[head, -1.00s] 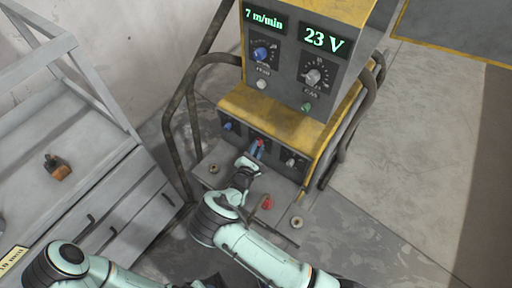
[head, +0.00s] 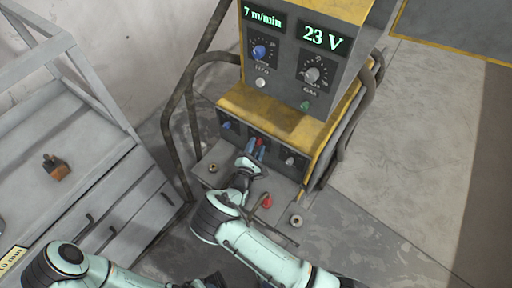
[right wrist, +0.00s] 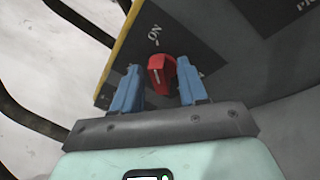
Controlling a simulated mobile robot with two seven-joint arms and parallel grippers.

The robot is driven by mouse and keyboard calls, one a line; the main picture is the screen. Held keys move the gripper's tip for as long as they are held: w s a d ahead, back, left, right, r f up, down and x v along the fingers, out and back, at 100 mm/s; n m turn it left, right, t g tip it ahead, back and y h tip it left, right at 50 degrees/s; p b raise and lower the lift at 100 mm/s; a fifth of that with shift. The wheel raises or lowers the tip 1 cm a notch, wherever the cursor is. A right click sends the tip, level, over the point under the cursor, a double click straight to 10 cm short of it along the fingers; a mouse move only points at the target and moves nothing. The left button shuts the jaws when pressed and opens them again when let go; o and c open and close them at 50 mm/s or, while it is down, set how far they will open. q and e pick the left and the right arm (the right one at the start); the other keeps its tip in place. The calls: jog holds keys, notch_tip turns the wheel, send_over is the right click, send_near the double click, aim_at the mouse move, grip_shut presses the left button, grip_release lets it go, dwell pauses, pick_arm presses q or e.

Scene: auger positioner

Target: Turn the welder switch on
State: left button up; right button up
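The welder (head: 275,110) is a yellow and dark grey cabinet in the middle of the head view. Its red switch (right wrist: 160,70) sits on the dark lower panel, with the word ON printed above it in the right wrist view; it shows small in the head view (head: 261,142). My right gripper (right wrist: 157,78) has blue fingers, one on each side of the red switch, with a gap visible at the left finger. The right finger is very near the switch; contact cannot be told. My left arm shows at the bottom left of the head view, its gripper out of frame.
Blue (head: 259,52) and grey (head: 312,76) dials sit on the upper panel under displays reading 7 m/min and 23 V. Dark tubular rails (head: 171,125) flank the welder. A grey drawer cabinet (head: 100,165) stands at left with a small orange-brown object (head: 56,167) on top.

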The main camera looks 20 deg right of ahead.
jog(key=v, duration=1.3)
jog(key=shift+s+p, duration=0.2)
jog(key=shift+p, duration=0.25)
jog(key=shift+a, duration=0.1)
